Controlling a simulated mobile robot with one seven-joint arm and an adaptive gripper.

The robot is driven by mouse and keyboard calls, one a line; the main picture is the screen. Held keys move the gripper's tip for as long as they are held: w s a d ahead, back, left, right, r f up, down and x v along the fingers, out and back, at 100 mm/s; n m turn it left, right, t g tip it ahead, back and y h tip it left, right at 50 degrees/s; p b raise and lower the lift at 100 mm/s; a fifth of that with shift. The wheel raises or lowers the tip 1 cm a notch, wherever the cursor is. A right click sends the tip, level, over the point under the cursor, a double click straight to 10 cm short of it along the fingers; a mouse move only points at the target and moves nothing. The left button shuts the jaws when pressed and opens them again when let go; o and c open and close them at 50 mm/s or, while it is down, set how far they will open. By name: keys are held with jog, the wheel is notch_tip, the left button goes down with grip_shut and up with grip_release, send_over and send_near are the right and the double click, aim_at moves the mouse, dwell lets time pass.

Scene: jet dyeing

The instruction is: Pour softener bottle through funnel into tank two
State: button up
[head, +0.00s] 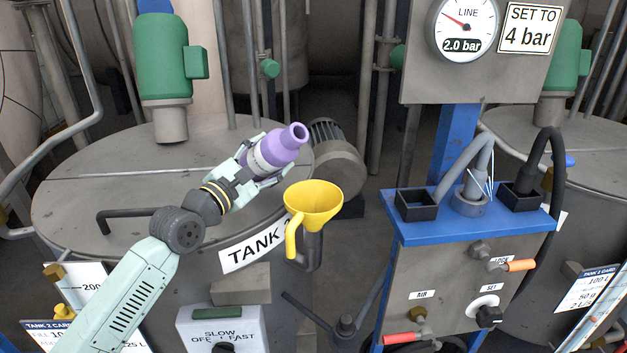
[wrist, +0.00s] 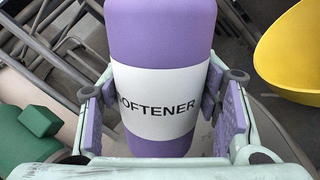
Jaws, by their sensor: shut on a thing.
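My gripper (head: 262,172) is shut on the purple softener bottle (head: 283,147). The bottle is tilted, with its open mouth pointing up and to the right in the head view. In the wrist view the softener bottle (wrist: 160,35) shows its white label between my gripper's (wrist: 160,110) pads. The yellow funnel (head: 314,201) stands on a dark bent pipe at the tank's front, right of and below the bottle mouth. The bottle and funnel are apart. The funnel's rim (wrist: 290,60) shows at the right of the wrist view. The tank (head: 100,190) has a "TANK" sign, its number partly hidden by the funnel.
A green motor (head: 160,60) stands on the tank lid at the left. A blue-topped stand (head: 470,228) with black sockets, hoses and valves is at the right, below a pressure gauge (head: 464,25) reading 2.0 bar. A slow/fast switch box (head: 222,328) is at the front.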

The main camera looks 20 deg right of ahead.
jog(key=shift+s+d+r+n+p, duration=0.1)
jog(key=shift+r+n+p, duration=0.25)
jog(key=shift+p, duration=0.2)
jog(key=shift+s+f+b, duration=0.1)
jog(key=shift+f+b, duration=0.2)
jog(key=shift+b, duration=0.05)
jog(key=shift+s+d+n, duration=0.2)
jog(key=shift+n, duration=0.55)
jog(key=n, duration=0.2)
jog(key=r+n+y, duration=0.1)
jog(key=n, duration=0.1)
jog(key=shift+w, duration=0.1)
jog(key=shift+f+n, duration=0.4)
jog(key=shift+n, duration=0.6)
jog(key=shift+f+n+y, duration=0.2)
jog(key=shift+n+y, duration=0.1)
jog(key=shift+n, duration=0.6)
